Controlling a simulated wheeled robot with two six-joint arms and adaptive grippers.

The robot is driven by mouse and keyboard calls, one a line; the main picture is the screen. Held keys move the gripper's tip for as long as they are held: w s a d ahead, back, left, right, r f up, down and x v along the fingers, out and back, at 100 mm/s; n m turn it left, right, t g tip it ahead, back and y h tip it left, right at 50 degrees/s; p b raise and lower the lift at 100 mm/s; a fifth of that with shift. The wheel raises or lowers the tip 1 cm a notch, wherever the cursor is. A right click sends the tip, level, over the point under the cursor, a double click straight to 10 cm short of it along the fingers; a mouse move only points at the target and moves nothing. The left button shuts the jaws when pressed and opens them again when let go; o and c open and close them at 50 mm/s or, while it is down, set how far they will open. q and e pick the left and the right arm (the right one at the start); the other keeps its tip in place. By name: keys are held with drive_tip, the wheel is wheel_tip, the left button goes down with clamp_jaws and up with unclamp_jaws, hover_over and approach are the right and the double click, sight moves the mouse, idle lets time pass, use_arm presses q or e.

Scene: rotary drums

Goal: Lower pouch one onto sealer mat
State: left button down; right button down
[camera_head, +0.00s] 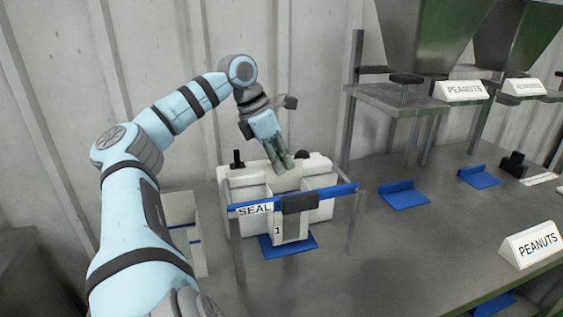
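Pouch one (290,228), a pale open-topped pouch marked "1", is upright at the sealer, behind its blue bar. The blue sealer mat (305,246) lies under it; I cannot tell whether the pouch's bottom touches the mat. My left gripper (284,164) comes down from above, its fingers close together at the pouch's upper back edge, and appears shut on it. The fingertips are partly hard to make out. My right gripper is not in view.
The sealer's blue bar (335,191) with a dark block (300,203) crosses in front of the pouch. A pale bin (182,212) stands left. Blue mats (404,195) and a "PEANUTS" sign (532,243) lie right, below metal hoppers (430,35). The table between is clear.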

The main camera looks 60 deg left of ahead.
use_arm(q)
drive_tip(key=shift+s+d+f, duration=0.1)
drive_tip(key=shift+d+f, duration=0.05)
drive_tip(key=shift+f, duration=0.1)
drive_tip(key=c, duration=2)
unclamp_jaws()
drive_tip(key=shift+c, duration=0.2)
drive_tip(key=o, duration=0.3)
drive_tip(key=shift+s+d+r, duration=0.1)
drive_tip(key=shift+d, duration=0.2)
drive_tip(key=shift+w+a+f, duration=0.25)
drive_tip(key=shift+a, duration=0.2)
drive_tip(key=v, duration=1.2)
drive_tip(key=shift+w+a, duration=0.1)
